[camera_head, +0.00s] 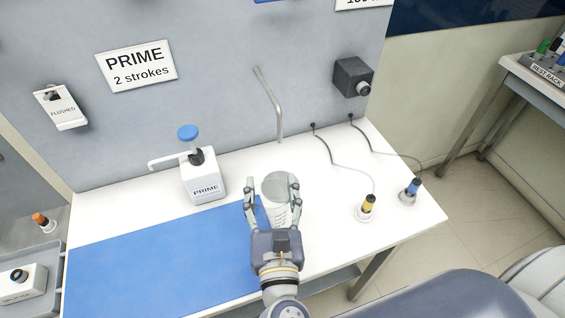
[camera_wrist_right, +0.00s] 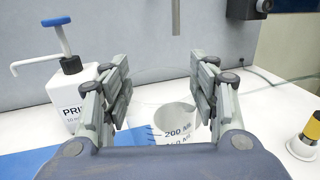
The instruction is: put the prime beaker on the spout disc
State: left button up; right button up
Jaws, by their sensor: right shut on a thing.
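My right gripper (camera_head: 271,183) is over the white bench, its two fingers on either side of a clear beaker (camera_head: 282,215). It is shut on the beaker. In the right wrist view the beaker (camera_wrist_right: 175,122) shows between the fingers, upright, with a 200 ML mark. A grey round shape (camera_head: 281,185) shows at the beaker's far end, below the bent metal spout (camera_head: 268,100); it looks like the spout disc. I cannot tell whether the beaker touches it or the bench. My left gripper is out of view.
The PRIME pump bottle (camera_head: 203,180) with a blue top stands to the left. A blue mat (camera_head: 160,260) covers the front left. Yellow-banded (camera_head: 367,207) and blue-banded (camera_head: 410,190) items with cables stand at right. A black box (camera_head: 352,77) is on the wall.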

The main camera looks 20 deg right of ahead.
jog(key=w+d+f+b, duration=0.1)
jog(key=w+b, duration=0.1)
jog(key=w, duration=0.1)
jog(key=w+d+f+b, duration=0.2)
jog(key=w, duration=0.2)
jog(key=w+d+f+b, duration=0.2)
jog(key=w, duration=0.1)
jog(key=shift+w+d, duration=0.1)
jog(key=shift+w, duration=0.3)
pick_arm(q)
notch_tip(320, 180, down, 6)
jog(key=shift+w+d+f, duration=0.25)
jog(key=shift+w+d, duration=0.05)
pick_arm(e)
jog(key=shift+r, duration=0.15)
jog(key=o, duration=1.2)
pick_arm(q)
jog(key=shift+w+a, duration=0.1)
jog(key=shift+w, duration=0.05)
pick_arm(e)
jog(key=shift+o, duration=0.2)
